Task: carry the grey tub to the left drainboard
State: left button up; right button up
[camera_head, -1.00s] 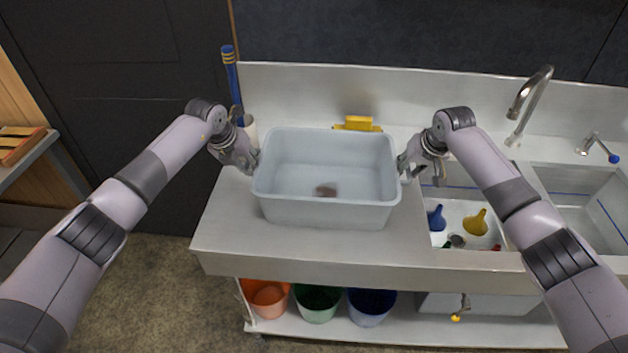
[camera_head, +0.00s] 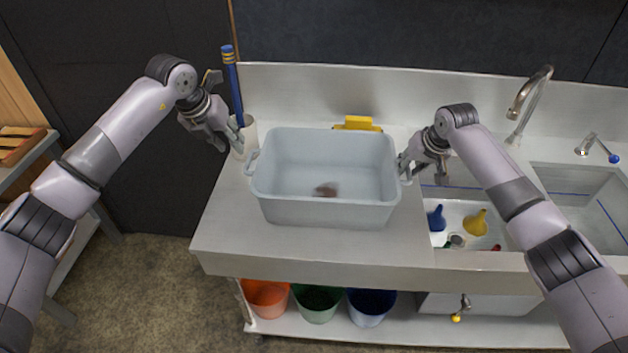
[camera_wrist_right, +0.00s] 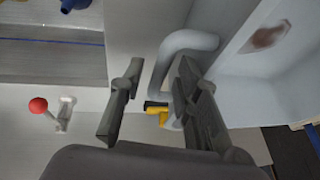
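The grey tub (camera_head: 325,208) stands upright on the left drainboard (camera_head: 225,238), with a brown patch on its inner floor. Its left handle (camera_head: 252,163) is bare. My left gripper (camera_head: 232,143) is open and empty, above and left of that handle, close to a white cup. My right gripper (camera_head: 408,172) is at the tub's right handle. In the right wrist view the curved handle (camera_wrist_right: 187,42) lies between the spread fingers of my right gripper (camera_wrist_right: 157,105), nearer one finger, with a gap on the other side.
A white cup (camera_head: 247,135) with a blue tool (camera_head: 232,80) stands behind my left gripper. A yellow object (camera_head: 357,123) is behind the tub. Sink basins (camera_head: 590,195), one with funnels (camera_head: 477,222), lie to the right under a tap (camera_head: 528,100). Coloured buckets (camera_head: 318,303) sit below.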

jog(key=v, duration=1.1)
jog(key=shift+d+f, duration=0.1)
